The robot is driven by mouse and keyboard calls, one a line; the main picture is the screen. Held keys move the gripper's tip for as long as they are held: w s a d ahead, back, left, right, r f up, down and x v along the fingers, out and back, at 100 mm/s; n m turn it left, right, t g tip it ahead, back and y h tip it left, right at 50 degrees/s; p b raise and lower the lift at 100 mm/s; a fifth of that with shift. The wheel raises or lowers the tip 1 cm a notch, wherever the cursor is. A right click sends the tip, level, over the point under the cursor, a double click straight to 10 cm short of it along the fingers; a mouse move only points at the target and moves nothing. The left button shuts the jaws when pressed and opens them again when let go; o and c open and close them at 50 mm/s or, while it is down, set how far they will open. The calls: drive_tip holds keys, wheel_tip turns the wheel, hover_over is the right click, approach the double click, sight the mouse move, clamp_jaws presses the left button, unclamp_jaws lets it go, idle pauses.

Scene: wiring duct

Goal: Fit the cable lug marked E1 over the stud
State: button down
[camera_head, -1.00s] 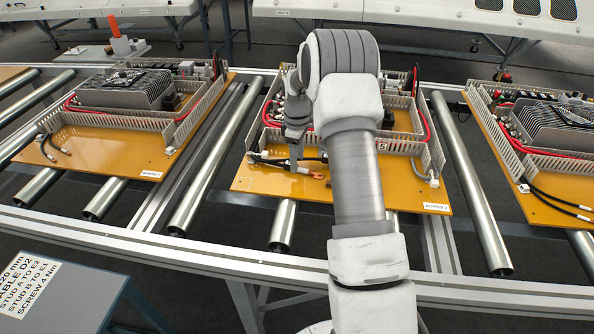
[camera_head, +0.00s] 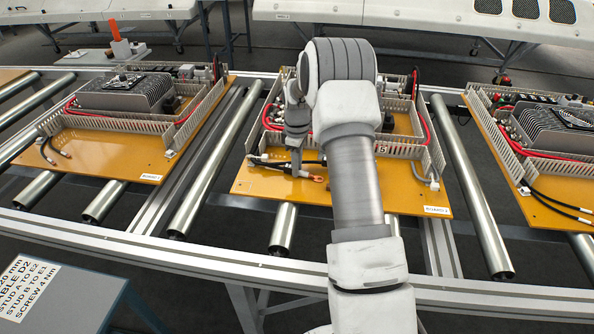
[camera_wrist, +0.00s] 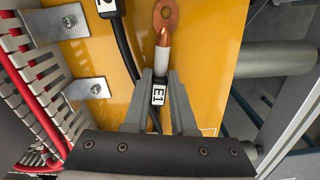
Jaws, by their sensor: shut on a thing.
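The cable lug marked E1 shows in the wrist view, with a copper ring (camera_wrist: 166,14), a white sleeve (camera_wrist: 162,62) and a black-and-white E1 label (camera_wrist: 158,92). My gripper (camera_wrist: 163,78) is shut on the cable at the label, and the ring points away from the jaws. In the head view the copper lug (camera_head: 318,179) shows just right of my gripper (camera_head: 297,172), low over the front of the middle orange board (camera_head: 270,184). I cannot make out the stud for certain in either view. My arm hides part of the middle board.
A second black cable (camera_wrist: 122,40) runs beside the lug. Metal brackets (camera_wrist: 80,88) and a slotted duct wall (camera_wrist: 40,85) with red wires stand at left in the wrist view. Similar boards lie left (camera_head: 105,150) and right (camera_head: 545,205) on the rollers.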

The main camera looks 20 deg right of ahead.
drive_tip(key=shift+r, duration=0.5)
drive_tip(key=r, duration=0.2)
drive_tip(key=r+p, duration=0.1)
drive_tip(key=shift+s+d+r, duration=0.1)
drive_tip(key=shift+d+r, duration=0.15)
drive_tip(key=shift+r, duration=0.15)
drive_tip(key=s+d+r+p, duration=0.1)
drive_tip(key=s+d+r, duration=0.5)
drive_tip(key=s+d, duration=0.1)
drive_tip(key=shift+d+r, duration=0.15)
drive_tip(key=shift+d, duration=0.7)
drive_tip(key=shift+s+a+f+n+b, duration=0.4)
drive_tip(key=shift+s+a+n, duration=0.1)
drive_tip(key=shift+s+a, duration=0.2)
drive_tip(key=shift+s+a+f+n+b, duration=0.25)
drive_tip(key=shift+s+a+f+n, duration=0.2)
drive_tip(key=shift+s+a, duration=0.2)
drive_tip(key=shift+f+b, duration=1.55)
drive_tip(key=shift+f, duration=1.25)
